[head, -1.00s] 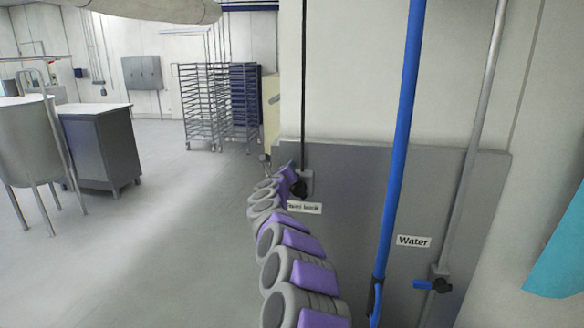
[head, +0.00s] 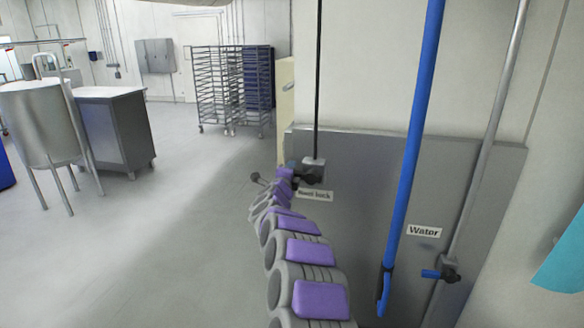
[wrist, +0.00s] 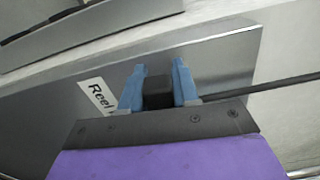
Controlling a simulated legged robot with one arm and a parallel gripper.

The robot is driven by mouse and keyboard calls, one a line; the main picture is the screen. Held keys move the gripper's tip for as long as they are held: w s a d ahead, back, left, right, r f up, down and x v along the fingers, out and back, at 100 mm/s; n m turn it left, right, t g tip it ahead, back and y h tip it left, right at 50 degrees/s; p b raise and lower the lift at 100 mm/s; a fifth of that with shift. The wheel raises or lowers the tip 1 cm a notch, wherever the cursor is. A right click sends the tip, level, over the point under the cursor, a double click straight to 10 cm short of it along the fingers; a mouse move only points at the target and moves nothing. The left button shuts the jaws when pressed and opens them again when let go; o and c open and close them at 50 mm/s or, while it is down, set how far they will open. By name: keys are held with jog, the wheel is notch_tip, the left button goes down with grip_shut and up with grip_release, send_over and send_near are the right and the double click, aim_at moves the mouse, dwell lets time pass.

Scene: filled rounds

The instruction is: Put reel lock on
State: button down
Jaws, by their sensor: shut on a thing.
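The reel lock is a small grey fitting (head: 315,166) with a black handle, at the foot of a thin black line on the wall panel. Its label (head: 314,195) sits just below it, and part of the label (wrist: 97,96) shows in the wrist view. My gripper (wrist: 158,90) has two blue fingers shut on the black handle (wrist: 158,95), one on each side. In the head view my grey and purple arm reaches out to the fitting and hides most of my gripper. The exact angle of the handle is hard to tell.
A blue pipe (head: 412,150) stands in front of the grey wall panel (head: 480,190), right of the lock. The water valve (head: 447,272) is farther right. Rack trolleys (head: 232,88), a grey cabinet (head: 112,130) and a steel tank (head: 42,125) stand back left. The floor between is clear.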

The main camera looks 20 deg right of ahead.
jog(key=shift+a+f+n, duration=0.1)
jog(key=shift+f+n, duration=0.4)
jog(key=shift+n, duration=0.1)
jog(key=shift+f, duration=0.1)
jog(key=c, duration=0.9)
grip_release()
jog(key=shift+w, duration=0.1)
jog(key=shift+a, duration=0.15)
jog(key=shift+s, duration=0.2)
jog(key=shift+s+a, duration=0.35)
jog(key=shift+s, duration=0.1)
jog(key=b+v, duration=0.3)
jog(key=v, duration=1.3)
jog(key=shift+w+a, duration=0.1)
jog(key=shift+w, duration=0.05)
